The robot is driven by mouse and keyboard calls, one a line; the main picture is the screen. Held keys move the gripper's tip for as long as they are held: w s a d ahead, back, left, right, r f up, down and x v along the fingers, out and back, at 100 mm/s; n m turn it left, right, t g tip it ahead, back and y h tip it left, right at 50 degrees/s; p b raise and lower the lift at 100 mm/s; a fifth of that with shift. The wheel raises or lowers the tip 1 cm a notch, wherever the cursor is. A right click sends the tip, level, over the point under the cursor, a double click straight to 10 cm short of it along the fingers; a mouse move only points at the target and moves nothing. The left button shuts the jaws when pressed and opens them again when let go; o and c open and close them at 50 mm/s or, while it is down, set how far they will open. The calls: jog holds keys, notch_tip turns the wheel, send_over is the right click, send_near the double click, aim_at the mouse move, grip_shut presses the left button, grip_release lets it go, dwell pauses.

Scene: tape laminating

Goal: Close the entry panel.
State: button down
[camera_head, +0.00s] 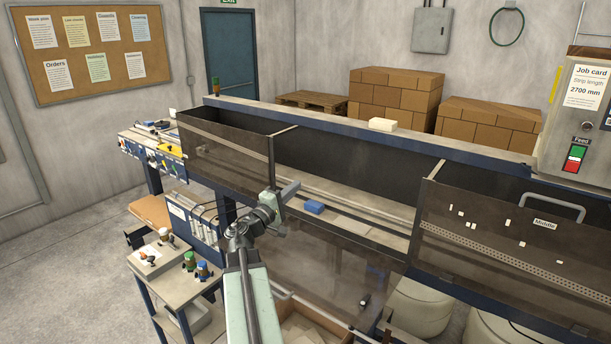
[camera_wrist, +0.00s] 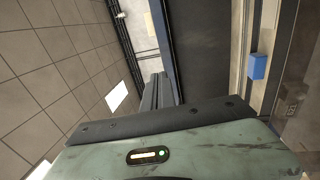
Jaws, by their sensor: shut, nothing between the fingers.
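A tinted see-through panel (camera_head: 335,262) hangs down open below a wide opening in the long machine, left of the upright panel labelled "Middle" (camera_head: 500,235). I take it for the entry panel, though I read no such label on it. My gripper (camera_head: 283,196) is shut and empty, in front of the opening's left end and above the hanging panel's upper left. In the wrist view its dark fingers (camera_wrist: 158,90) are together. My arm hides part of the hanging panel's left side. A blue block (camera_head: 314,207) lies on the opening's lower ledge; it also shows in the wrist view (camera_wrist: 258,66).
Another tinted panel (camera_head: 225,155) stands upright at the left. A small cart (camera_head: 165,262) with little figures stands at the lower left. An open cardboard box (camera_head: 310,328) and pale round bags (camera_head: 420,308) sit below the machine. Floor is clear at the far left.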

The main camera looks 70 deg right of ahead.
jog(key=p+x, duration=0.2)
jog(key=x, duration=1.1)
jog(key=shift+f, duration=0.15)
dwell(0.9)
